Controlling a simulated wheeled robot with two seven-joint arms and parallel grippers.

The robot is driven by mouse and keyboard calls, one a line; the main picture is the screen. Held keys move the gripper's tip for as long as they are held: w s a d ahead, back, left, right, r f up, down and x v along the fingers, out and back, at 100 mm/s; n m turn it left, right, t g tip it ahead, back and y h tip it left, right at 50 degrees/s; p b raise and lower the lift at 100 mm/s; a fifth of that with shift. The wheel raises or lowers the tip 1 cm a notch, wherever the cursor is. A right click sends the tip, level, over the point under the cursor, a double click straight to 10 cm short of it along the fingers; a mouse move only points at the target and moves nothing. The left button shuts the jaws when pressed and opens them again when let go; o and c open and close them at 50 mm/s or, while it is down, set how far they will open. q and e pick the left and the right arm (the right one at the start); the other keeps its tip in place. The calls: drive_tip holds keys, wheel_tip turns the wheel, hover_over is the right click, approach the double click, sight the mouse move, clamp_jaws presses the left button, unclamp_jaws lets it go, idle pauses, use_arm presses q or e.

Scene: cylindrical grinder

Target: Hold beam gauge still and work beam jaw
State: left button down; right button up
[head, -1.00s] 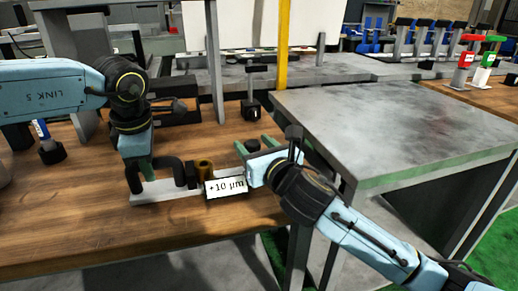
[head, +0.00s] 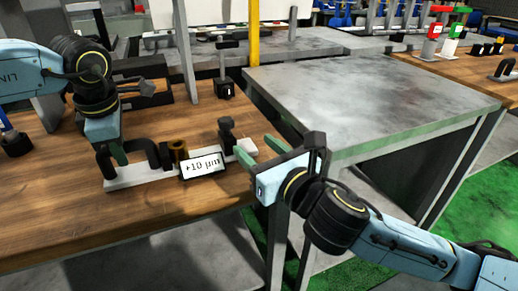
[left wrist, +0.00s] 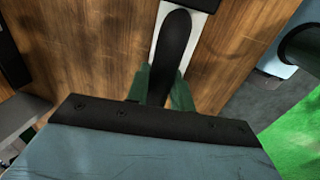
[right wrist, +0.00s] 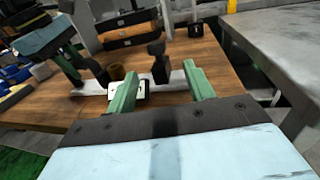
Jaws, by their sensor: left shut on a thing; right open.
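The beam gauge has a white base bar (head: 140,176), a black curved frame, a brown cylinder (head: 178,151) and a display (head: 203,164) reading "+10 µm". It lies on the wooden bench. My left gripper (head: 113,153) is shut on the black curved handle (left wrist: 172,50) at its left end. The black upright beam jaw (head: 227,133) stands at the gauge's right end and also shows in the right wrist view (right wrist: 158,64). My right gripper (head: 258,151) is open and empty, just right of the jaw and apart from it. Its green fingers point towards the jaw.
A grey metal table (head: 370,95) stands to the right, its near edge close to my right gripper. A black stand (head: 224,85) is behind the gauge. Bare wood (head: 60,215) lies in front of the gauge. Red and green topped items (head: 443,30) stand on a far bench.

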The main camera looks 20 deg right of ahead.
use_arm(q)
drive_tip(key=c, duration=1.1)
unclamp_jaws()
drive_tip(key=shift+c, duration=0.2)
wheel_tip(320, 180, up, 12)
drive_tip(key=s, duration=0.2)
drive_tip(key=shift+s, duration=0.2)
drive_tip(key=shift+f, duration=0.15)
